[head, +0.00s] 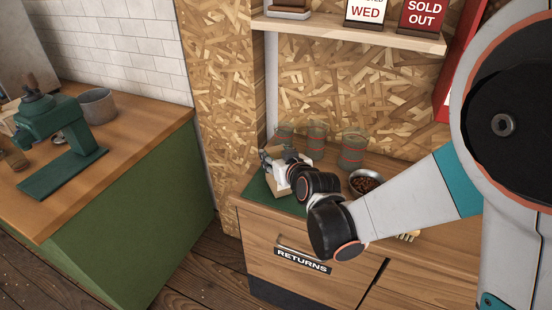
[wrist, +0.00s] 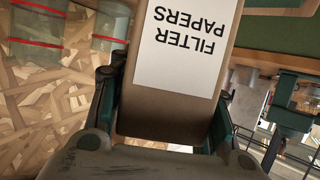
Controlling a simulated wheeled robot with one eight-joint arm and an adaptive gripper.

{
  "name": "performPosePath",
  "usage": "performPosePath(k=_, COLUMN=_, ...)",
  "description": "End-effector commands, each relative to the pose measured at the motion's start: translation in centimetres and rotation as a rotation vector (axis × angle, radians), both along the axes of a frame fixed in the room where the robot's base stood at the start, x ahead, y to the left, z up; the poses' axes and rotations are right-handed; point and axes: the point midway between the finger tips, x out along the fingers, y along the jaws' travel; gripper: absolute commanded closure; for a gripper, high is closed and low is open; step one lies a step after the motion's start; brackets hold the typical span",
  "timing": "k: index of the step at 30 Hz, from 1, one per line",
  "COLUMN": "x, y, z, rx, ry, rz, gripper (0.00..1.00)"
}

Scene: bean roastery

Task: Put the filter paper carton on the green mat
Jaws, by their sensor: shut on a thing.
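The filter paper carton (wrist: 170,118) is brown with a white label, which reads upside down in the wrist view. My gripper (wrist: 164,98) is shut on it, one finger at each side. In the head view the carton (head: 275,184) shows only in part beside my gripper (head: 284,170); my wrist hides some of it. The green mat (head: 256,192) lies at the left end of the wooden counter, under and around the carton. I cannot tell whether the carton touches the mat.
Glass jars (head: 352,150) with red bands stand behind my gripper against the chipboard wall. A bowl of beans (head: 366,182) is to the right. A shelf (head: 350,32) with signs hangs above. A green grinder (head: 58,135) stands on the separate left counter.

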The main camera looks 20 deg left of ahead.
Motion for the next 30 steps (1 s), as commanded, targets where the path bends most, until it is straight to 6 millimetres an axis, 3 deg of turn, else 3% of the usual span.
performPosePath(k=5, x=0.0, y=0.0, z=-0.4, rx=0.0, ry=0.0, rz=0.0, gripper=0.82)
performPosePath(k=6, x=0.0, y=0.0, z=-0.3, rx=0.0, ry=0.0, rz=0.0, gripper=0.47)
performPosePath(k=8, x=0.0, y=0.0, z=-0.3, rx=0.0, ry=0.0, rz=0.0, gripper=0.36)
performPosePath(k=21, x=0.0, y=0.0, z=0.2, rx=0.0, ry=0.0, rz=0.0, gripper=0.36)
performPosePath(k=30, x=-3.8, y=-3.3, z=2.3, rx=0.0, ry=0.0, rz=-0.001, gripper=0.36)
